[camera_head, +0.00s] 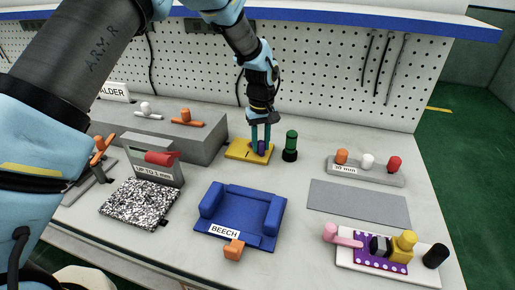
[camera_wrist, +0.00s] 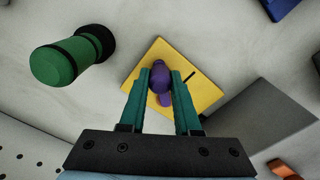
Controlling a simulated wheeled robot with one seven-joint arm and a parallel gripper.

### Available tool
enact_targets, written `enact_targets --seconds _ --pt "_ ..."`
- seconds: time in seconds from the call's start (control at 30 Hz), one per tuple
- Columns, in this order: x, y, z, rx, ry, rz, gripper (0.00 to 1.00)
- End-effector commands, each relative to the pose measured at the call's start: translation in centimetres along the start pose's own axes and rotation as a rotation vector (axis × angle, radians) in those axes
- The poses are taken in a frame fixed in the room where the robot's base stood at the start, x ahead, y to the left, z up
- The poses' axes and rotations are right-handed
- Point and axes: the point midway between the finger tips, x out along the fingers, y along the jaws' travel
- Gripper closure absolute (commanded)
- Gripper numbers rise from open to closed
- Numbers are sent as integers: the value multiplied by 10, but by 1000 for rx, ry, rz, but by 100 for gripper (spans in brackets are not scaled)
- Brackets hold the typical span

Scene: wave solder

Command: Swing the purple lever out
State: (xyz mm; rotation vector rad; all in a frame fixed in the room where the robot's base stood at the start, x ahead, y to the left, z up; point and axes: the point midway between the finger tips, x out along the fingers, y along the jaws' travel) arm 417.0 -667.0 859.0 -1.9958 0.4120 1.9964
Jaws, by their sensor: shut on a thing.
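The purple lever (camera_wrist: 160,80) stands on a yellow base plate (camera_wrist: 203,92) in the wrist view. In the head view the purple lever (camera_head: 262,149) shows small between my fingers, and the yellow plate (camera_head: 240,151) lies on the bench in front of the pegboard. My gripper (camera_wrist: 160,77) has its teal fingers on both sides of the lever's knob and is shut on it. In the head view my gripper (camera_head: 260,142) points down at the plate from above. A dark slot or mark shows on the plate beside the lever. The lever's lower part is partly hidden.
A green cylinder with a black base (camera_head: 290,146) stands close right of the plate; it also shows in the wrist view (camera_wrist: 65,58). A grey raised block (camera_head: 205,148) is close left. A blue cradle labelled BEECH (camera_head: 256,205) lies in front. The grey pad (camera_head: 358,202) is bare.

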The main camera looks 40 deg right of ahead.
Motion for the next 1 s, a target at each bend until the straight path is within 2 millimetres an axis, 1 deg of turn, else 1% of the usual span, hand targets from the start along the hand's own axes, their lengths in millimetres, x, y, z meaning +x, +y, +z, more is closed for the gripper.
enact_targets --seconds 0.03,0.13,0.43,0.47,0.7,0.73,1.0 --pt "3 4 -1 -48 4 1 100" --pt "1 7 -3 -123 3 1 100" --pt "0 8 -3 -144 1 3 100" --pt "0 8 -3 -144 1 3 68" --pt "0 8 -3 -142 1 2 41" --pt "0 8 -3 -142 1 2 39" --pt "-1 8 -3 -142 1 2 39"
